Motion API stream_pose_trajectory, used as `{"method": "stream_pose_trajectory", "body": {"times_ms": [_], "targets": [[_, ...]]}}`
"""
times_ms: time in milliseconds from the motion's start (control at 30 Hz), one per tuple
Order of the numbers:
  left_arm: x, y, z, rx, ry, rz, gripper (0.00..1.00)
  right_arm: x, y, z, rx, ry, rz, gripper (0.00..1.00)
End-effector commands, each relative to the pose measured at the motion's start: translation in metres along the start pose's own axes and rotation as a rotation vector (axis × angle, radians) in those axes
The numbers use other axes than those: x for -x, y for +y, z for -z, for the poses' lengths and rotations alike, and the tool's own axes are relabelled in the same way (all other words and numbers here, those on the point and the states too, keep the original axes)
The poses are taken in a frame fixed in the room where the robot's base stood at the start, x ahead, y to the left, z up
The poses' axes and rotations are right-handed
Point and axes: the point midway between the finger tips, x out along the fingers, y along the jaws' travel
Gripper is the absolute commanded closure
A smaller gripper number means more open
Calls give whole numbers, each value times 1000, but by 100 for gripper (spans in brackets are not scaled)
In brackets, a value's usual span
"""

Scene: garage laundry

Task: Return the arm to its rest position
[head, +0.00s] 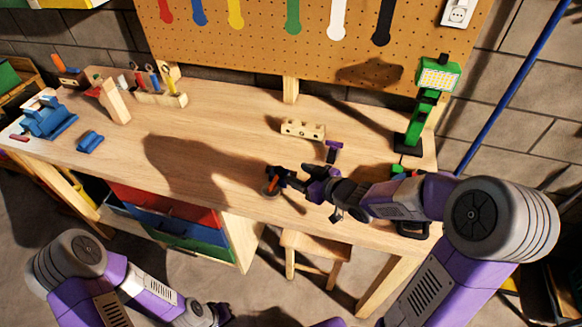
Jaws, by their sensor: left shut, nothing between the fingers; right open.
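My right arm reaches in from the right over the workbench (240,135). Its gripper (277,180) is open above the bench's front edge, pointing left. A small orange item (272,185) shows at its fingertips; I cannot tell whether it touches them. My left arm is low at the bottom left, in front of the bench and below its top. Its gripper (221,313) is shut and empty near the bottom edge of the view, partly cut off.
A wooden block with holes (303,130) lies behind the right gripper. A green work lamp (425,100) stands at the right. A blue vise (48,118) and a tool holder (160,93) are at the left. A stool (315,247) stands under the front edge. The bench middle is clear.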

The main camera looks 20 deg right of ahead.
Motion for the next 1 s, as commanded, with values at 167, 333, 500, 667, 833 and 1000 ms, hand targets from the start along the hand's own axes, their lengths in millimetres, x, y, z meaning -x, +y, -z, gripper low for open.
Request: {"method": "stream_pose_trajectory", "body": {"times_ms": [167, 333, 500, 667, 833, 1000], "targets": [[3, 1, 0, 0, 1, 0, 100, 11, 1, 3, 0, 7, -2, 44], [3, 1, 0, 0, 1, 0, 100, 11, 1, 3, 0, 9, -2, 44], [3, 1, 0, 0, 1, 0, 100, 11, 1, 3, 0, 10, -2, 44], [3, 1, 0, 0, 1, 0, 100, 11, 1, 4, 0, 11, -3, 44], [8, 3, 0, 0, 1, 0, 100, 13, 1, 9, 0, 11, -3, 44], [38, 14, -1, 0, 1, 0, 100, 24, 1, 38, 0, 11, -3, 44]]}}
